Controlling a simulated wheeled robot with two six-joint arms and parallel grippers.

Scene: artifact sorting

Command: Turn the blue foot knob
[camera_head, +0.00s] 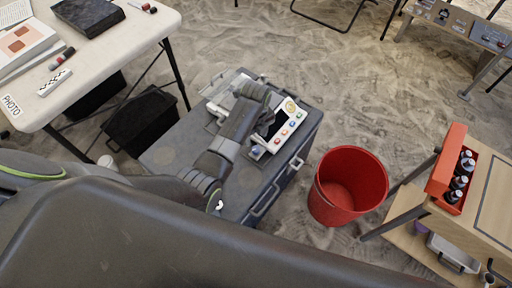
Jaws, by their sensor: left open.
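A white device panel (287,127) with a dark screen and several small coloured buttons lies on top of the grey case (170,155). A small blue-grey knob (257,152) sits at the panel's near-left corner; it looks like the blue foot knob, but it is too small to be sure. My left gripper (264,93) is over the case, beside the panel's left edge and beyond the knob. It is open; its fingers are small, and I cannot tell whether they touch anything. My left arm hides part of the case and the panel's left side. My right gripper does not show.
A red bucket (347,182) stands on the floor right of the case. A wooden workbench (488,205) with a red bottle holder (446,160) is at the right. A white table (120,50) with a book and tools is at upper left. Sandy floor beyond the case is open.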

